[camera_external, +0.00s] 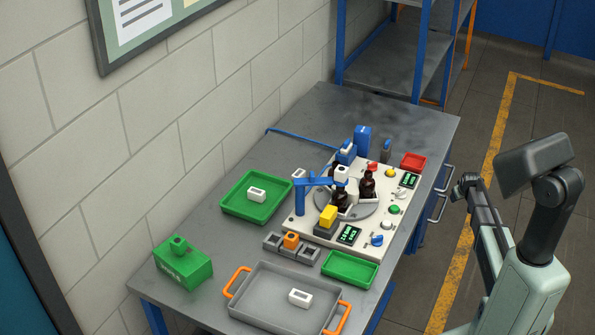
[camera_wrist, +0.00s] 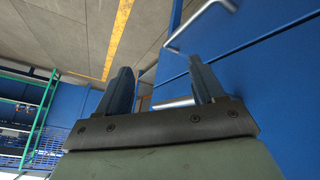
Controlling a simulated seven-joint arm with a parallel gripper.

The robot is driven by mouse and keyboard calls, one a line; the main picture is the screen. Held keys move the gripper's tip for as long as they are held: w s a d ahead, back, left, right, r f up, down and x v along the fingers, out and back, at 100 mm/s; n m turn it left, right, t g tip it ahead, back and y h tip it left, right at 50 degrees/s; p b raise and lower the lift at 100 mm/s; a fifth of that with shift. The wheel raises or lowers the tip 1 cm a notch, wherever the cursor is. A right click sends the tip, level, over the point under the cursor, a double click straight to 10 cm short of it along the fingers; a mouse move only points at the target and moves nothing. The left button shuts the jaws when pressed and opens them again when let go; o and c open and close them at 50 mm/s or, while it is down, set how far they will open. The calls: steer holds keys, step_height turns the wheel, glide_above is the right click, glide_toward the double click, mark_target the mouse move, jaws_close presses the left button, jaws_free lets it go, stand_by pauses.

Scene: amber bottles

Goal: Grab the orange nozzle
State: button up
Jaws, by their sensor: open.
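An orange block-like piece (camera_external: 291,240), which looks like the orange nozzle, sits in the middle of a grey three-part holder (camera_external: 272,242) on the table. My gripper (camera_external: 464,187) is off the right side of the table, far from the orange piece. In the wrist view my gripper (camera_wrist: 163,80) shows two fingers spread apart with nothing between them. The wrist view shows blue drawer fronts and floor, and the orange piece is not in it.
A machine with a turntable (camera_external: 353,206) and dark bottles (camera_external: 367,184) stands behind the holder. A grey tray (camera_external: 262,309) with orange handles lies in front. Green trays (camera_external: 235,207) (camera_external: 350,281) lie left and right. A green box (camera_external: 183,265) stands at the left. Drawer handles (camera_external: 437,207) stick out from the table side.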

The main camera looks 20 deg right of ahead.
steer(key=w+d+r+t+h, duration=0.2)
steer(key=w+d+r, duration=0.1)
steer(key=d+r, duration=0.95)
steer(key=w+d+r+t+h, duration=0.25)
steer(key=d+r, duration=0.65)
steer(key=r, duration=0.6)
steer(key=w+a+r, duration=0.2)
steer(key=w+r, duration=0.3)
steer(key=r, duration=0.5)
steer(key=w+a+n+y, duration=0.1)
steer(key=w+a+y, duration=0.2)
steer(key=a, duration=1.2)
steer(key=w+a+n+y, duration=0.2)
steer(key=w+a, duration=0.2)
steer(key=a, duration=1)
steer(key=s+a+f+n+g+y, duration=0.1)
steer(key=s+a+y, duration=0.1)
steer(key=a, duration=1.3)
steer(key=s+a+n+g+y, duration=0.2)
steer(key=a, duration=1.3)
steer(key=n+g, duration=0.4)
steer(key=g, duration=0.4)
glide_above(290, 234)
step_height(290, 234, down, 4)
steer(key=shift+t+h, duration=0.25)
steer(key=shift+h, duration=0.2)
steer(key=shift+f, duration=6.55)
